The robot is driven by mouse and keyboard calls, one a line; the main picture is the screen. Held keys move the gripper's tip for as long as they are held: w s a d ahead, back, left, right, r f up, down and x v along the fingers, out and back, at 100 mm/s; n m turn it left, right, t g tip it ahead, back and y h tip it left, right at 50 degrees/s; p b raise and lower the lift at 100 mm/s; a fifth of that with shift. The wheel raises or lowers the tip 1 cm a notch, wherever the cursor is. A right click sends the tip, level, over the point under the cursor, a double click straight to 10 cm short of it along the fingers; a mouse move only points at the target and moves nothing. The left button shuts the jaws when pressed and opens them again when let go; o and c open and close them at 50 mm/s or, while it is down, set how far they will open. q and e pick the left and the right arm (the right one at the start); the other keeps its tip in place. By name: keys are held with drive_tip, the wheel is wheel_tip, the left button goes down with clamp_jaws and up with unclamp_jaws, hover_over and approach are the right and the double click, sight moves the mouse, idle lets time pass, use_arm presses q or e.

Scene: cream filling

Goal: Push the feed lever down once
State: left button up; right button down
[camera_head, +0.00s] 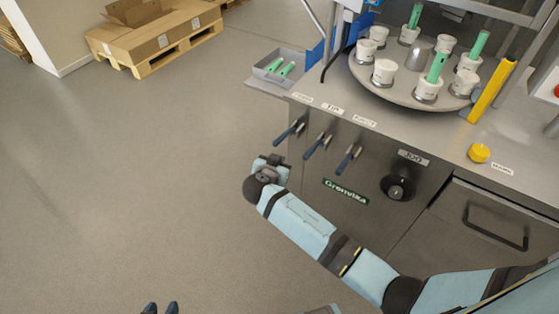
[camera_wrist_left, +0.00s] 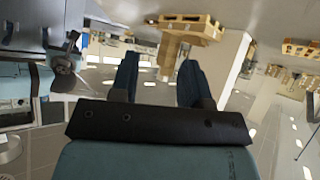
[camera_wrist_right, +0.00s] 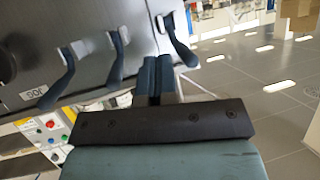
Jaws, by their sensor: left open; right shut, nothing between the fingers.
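Three dark-handled levers stick out of the steel machine front in the head view: left (camera_head: 289,132), middle (camera_head: 318,145) and right (camera_head: 348,158). Their labels are too blurred to tell surely which is the feed lever. My right gripper (camera_head: 271,162) is shut and empty, a little below and left of the left lever. In the right wrist view its fingertips (camera_wrist_right: 154,64) appear between the middle lever (camera_wrist_right: 118,60) and the left lever (camera_wrist_right: 178,42), with no clear contact. My left gripper (camera_head: 160,308) is open and empty at the bottom edge, away from the machine; its fingers show apart in the left wrist view (camera_wrist_left: 157,75).
A black knob (camera_head: 397,187) and a door handle (camera_head: 495,228) are right of the levers. A turntable (camera_head: 372,92) with several cups and a grey tray (camera_head: 262,73) are above. A pallet with cardboard (camera_head: 160,40) stands at the back left. The floor at left is clear.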

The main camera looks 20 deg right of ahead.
drive_tip(key=r+p+v, duration=0.1)
drive_tip(key=p+v, duration=0.1)
drive_tip(key=v, duration=0.4)
drive_tip(key=shift+r, duration=0.2)
